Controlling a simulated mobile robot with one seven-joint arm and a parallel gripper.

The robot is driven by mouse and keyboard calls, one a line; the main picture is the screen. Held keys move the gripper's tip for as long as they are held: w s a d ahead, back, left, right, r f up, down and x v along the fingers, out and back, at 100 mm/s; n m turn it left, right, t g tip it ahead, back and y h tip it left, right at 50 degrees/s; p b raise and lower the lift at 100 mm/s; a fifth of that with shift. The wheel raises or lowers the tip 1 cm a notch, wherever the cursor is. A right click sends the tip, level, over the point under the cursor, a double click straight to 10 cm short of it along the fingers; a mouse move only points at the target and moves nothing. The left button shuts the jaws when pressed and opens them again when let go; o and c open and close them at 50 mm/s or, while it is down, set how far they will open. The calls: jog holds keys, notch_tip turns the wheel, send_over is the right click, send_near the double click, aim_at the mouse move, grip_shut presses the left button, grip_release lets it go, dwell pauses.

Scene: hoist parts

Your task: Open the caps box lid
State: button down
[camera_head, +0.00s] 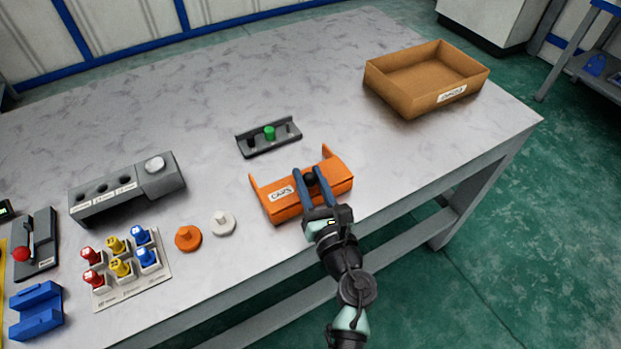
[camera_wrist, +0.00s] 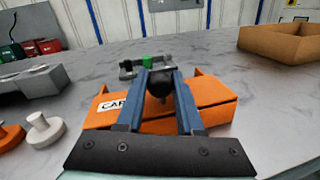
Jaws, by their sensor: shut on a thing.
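The orange caps box (camera_head: 292,207) with a white CAPS label stands near the front edge of the table, and it also shows in the wrist view (camera_wrist: 215,106). A dark round knob (camera_head: 310,179) is on the box lid, and in the wrist view (camera_wrist: 160,86) it sits between my blue fingers. My gripper (camera_head: 310,175) is shut on the knob, reaching over the box from the front. The lid appears down or nearly so; my fingers hide part of it, so I cannot tell whether it is slightly raised.
A cardboard box (camera_head: 420,95) stands at the back right. A grey holder with a green piece (camera_head: 269,132) is behind the caps box. White (camera_head: 223,222) and orange (camera_head: 187,238) caps lie left, near a tray of coloured parts (camera_head: 130,285) and a grey block (camera_head: 125,190). The table's middle is clear.

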jog(key=x, duration=0.2)
jog(key=shift+w+a, duration=0.25)
jog(key=shift+a, duration=0.15)
jog(key=c, duration=0.5)
grip_release()
jog(key=shift+c, duration=0.2)
jog(key=v, duration=1.2)
jog(key=shift+s+d, duration=0.25)
jog(key=shift+s, duration=0.25)
jog(key=shift+r, duration=0.1)
